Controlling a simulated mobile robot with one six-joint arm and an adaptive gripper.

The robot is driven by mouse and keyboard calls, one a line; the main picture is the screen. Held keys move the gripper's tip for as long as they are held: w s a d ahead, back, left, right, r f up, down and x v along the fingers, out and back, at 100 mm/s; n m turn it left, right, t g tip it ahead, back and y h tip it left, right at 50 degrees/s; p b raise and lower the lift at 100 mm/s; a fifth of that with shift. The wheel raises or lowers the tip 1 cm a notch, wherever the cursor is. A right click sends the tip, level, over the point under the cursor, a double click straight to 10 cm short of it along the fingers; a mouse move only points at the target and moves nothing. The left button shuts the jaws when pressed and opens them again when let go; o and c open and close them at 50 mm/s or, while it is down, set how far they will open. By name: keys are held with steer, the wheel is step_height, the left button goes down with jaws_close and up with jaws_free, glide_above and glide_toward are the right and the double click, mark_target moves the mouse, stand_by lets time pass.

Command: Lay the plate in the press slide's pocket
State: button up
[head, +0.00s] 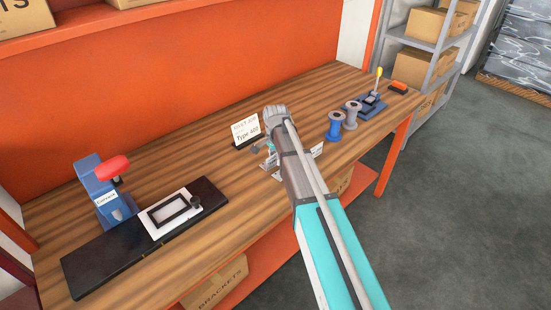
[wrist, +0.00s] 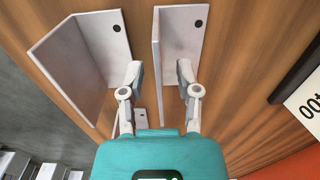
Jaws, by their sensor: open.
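The press (head: 103,190) is blue with a red handle, at the left of the bench in the head view. Its white slide (head: 154,228) sits on a long black rail and has a black-edged rectangular pocket (head: 168,209), which looks empty. My gripper (wrist: 160,74) is open at the middle of the bench, pointing down. In the wrist view its fingers stand either side of the upright wall of a pale angled piece (wrist: 158,60); contact cannot be told. A second angled piece (wrist: 75,60) stands to its left. I cannot tell which surface is the plate. My arm hides much there in the head view.
A sign card (head: 245,130) stands behind my gripper. Blue and grey spools (head: 336,126) and a small blue lever tool (head: 371,105) stand to the right. The bench (head: 215,165) is clear between the black rail and my gripper.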

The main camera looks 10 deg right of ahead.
steer(key=shift+r, duration=0.15)
step_height(320, 180, up, 12)
steer(key=p, duration=1.2)
steer(key=shift+s, duration=0.1)
stand_by(0.6)
steer(key=s+d+n, duration=0.3)
steer(key=s+n, duration=0.2)
steer(key=s, duration=0.6)
steer(key=s+d+n, duration=0.4)
steer(key=s+n, duration=0.1)
steer(key=s, duration=0.6)
steer(key=shift+s+n, duration=0.4)
steer(key=shift+o, duration=0.2)
step_height(320, 180, up, 2)
steer(key=m+p, duration=0.3)
steer(key=m, duration=0.8)
glide_above(276, 154)
steer(key=shift+d+r, duration=0.1)
steer(key=shift+r, duration=0.1)
